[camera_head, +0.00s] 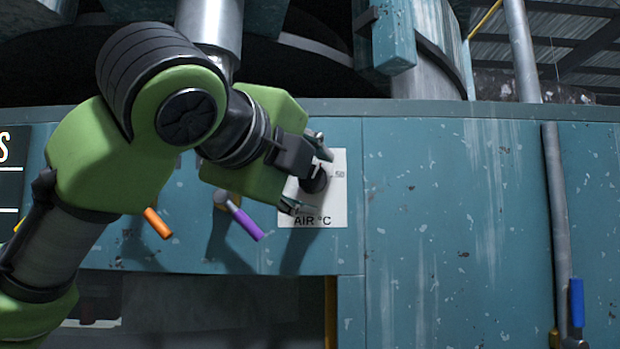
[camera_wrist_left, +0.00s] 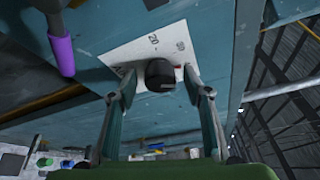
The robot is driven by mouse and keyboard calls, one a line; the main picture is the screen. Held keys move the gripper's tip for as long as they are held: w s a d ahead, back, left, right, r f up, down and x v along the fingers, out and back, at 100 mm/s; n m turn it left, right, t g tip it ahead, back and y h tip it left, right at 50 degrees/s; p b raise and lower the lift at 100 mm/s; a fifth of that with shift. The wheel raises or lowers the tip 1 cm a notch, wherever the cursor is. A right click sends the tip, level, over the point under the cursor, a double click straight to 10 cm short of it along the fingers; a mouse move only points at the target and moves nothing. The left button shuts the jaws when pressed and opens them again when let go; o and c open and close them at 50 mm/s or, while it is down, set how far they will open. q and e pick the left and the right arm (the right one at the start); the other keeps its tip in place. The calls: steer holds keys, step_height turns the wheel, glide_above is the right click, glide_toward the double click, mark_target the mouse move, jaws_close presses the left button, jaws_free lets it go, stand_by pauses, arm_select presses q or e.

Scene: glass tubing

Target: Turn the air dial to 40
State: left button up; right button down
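The air dial is a black round knob (camera_head: 317,180) on a white plate (camera_head: 335,210) marked "AIR °C", fixed to the teal panel. A "50" shows right of the knob in the head view; the other scale marks are mostly hidden by my gripper. My left gripper (camera_head: 308,178) is at the dial. In the left wrist view its fingers (camera_wrist_left: 160,82) stand apart on either side of the knob (camera_wrist_left: 160,74), with a visible gap on each side. I cannot tell which number the knob points to. My right gripper is in neither view.
A purple-tipped lever (camera_head: 243,220) and an orange-tipped lever (camera_head: 157,223) stick out left of the dial, close to my left arm. A blue-handled lever (camera_head: 577,303) and a vertical pipe (camera_head: 556,220) are at the right. The panel between is clear.

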arm_select(q)
steer(key=v, duration=1.2)
stand_by(0.3)
